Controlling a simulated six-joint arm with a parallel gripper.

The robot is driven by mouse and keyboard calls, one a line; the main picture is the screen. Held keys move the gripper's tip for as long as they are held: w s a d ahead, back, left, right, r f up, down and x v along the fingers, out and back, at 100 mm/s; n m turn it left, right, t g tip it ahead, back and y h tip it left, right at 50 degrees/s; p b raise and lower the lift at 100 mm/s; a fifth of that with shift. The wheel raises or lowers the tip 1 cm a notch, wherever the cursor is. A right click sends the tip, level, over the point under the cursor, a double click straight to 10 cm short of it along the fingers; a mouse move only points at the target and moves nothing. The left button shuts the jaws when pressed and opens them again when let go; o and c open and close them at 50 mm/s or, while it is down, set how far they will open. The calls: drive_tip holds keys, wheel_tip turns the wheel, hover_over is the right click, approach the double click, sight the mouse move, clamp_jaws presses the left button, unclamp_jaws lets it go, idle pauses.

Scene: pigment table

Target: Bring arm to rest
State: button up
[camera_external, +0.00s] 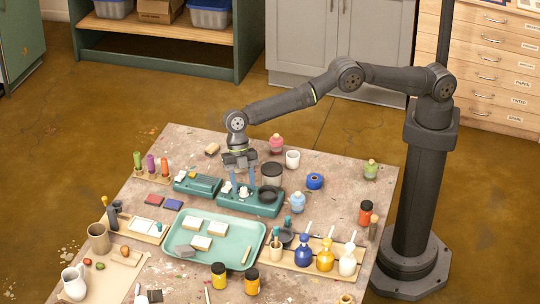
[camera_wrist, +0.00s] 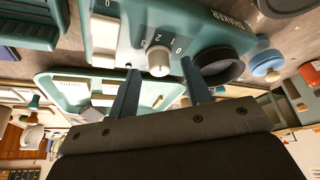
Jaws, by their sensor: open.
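My gripper (camera_external: 239,188) is open and points down over a green shaker box (camera_external: 262,209) with a pale dial knob (camera_external: 243,191) and a dark round cup (camera_external: 270,197). In the wrist view, the two fingertips of my gripper (camera_wrist: 160,70) are apart, with the shaker's knob (camera_wrist: 158,57) seen between them and numbers around it. I cannot tell whether either finger touches the knob. Nothing shows held. My arm reaches leftward from its column, with the wrist low over the table.
A second green box (camera_external: 197,184) stands left of the shaker. A teal tray (camera_external: 214,256) with pale blocks lies in front. Bottles such as the blue one (camera_external: 303,251) stand front right. A dark jar (camera_external: 271,175) and white mug (camera_external: 292,159) stand behind. Space above the table looks clear.

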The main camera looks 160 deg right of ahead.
drive_tip(key=v, duration=1.7)
drive_tip(key=x, duration=1.8)
drive_tip(key=shift+f, duration=0.1)
drive_tip(key=shift+r+m, duration=0.25)
drive_tip(key=shift+m, duration=0.05)
drive_tip(key=shift+s+m+h, duration=0.1)
drive_tip(key=shift+m+h, duration=0.2)
drive_tip(key=shift+m, duration=0.1)
drive_tip(key=m+h, duration=0.1)
drive_tip(key=m, duration=0.2)
drive_tip(key=m+h, duration=0.1)
drive_tip(key=m, duration=0.1)
drive_tip(key=shift+a+m+t, duration=0.2)
drive_tip(key=shift+m+t, duration=0.2)
drive_tip(key=m+h, duration=0.1)
drive_tip(key=m, duration=0.3)
drive_tip(key=shift+a+m+h, duration=0.1)
drive_tip(key=shift+m+h, duration=0.2)
drive_tip(key=shift+h, duration=0.1)
drive_tip(key=shift+a+m+g+h, duration=0.1)
drive_tip(key=shift+m+g+h, duration=0.5)
drive_tip(key=shift+m, duration=1.3)
